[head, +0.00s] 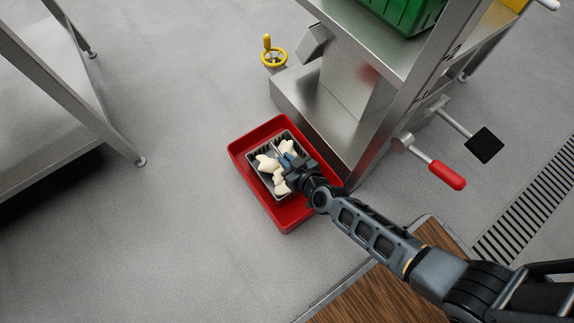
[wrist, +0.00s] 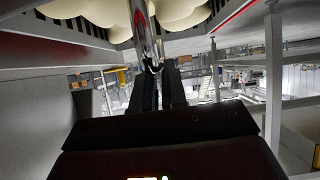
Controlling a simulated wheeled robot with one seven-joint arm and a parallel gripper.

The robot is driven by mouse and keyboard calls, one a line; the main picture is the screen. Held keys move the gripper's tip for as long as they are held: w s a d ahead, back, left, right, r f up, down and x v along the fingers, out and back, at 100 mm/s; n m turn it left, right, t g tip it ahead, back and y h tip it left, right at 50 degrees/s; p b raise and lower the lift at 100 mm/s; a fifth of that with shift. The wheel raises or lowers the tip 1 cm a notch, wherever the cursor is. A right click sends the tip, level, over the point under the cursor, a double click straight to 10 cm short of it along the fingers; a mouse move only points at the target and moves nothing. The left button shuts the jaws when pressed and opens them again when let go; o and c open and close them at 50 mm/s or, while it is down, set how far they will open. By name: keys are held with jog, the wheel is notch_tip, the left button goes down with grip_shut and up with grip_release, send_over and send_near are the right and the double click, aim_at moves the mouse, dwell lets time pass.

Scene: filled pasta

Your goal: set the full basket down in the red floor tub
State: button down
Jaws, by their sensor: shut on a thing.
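The red floor tub (head: 289,217) sits on the floor in the middle of the head view, beside a steel machine. The dark basket (head: 290,141), holding several pale filled pasta pieces (head: 268,164), is within the tub's outline. I cannot tell whether its underside touches the tub floor. My gripper (head: 288,161) is over the basket and partly hides it. In the wrist view, my gripper (wrist: 159,80) is shut on the basket's shiny metal handle (wrist: 146,35), with pale pasta (wrist: 100,10) beyond it.
The steel machine (head: 345,100) stands close behind and right of the tub, with a yellow handwheel (head: 273,56) and a red-handled lever (head: 445,174). A green crate (head: 405,12) is on it. A steel table (head: 50,120) stands left. Open floor (head: 190,220) lies between.

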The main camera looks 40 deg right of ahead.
notch_tip(320, 180, down, 3)
jog(key=shift+f+b, duration=0.1)
jog(key=shift+b, duration=1.05)
jog(key=c, duration=1.1)
grip_release()
jog(key=p+v, duration=0.6)
jog(key=v, duration=0.6)
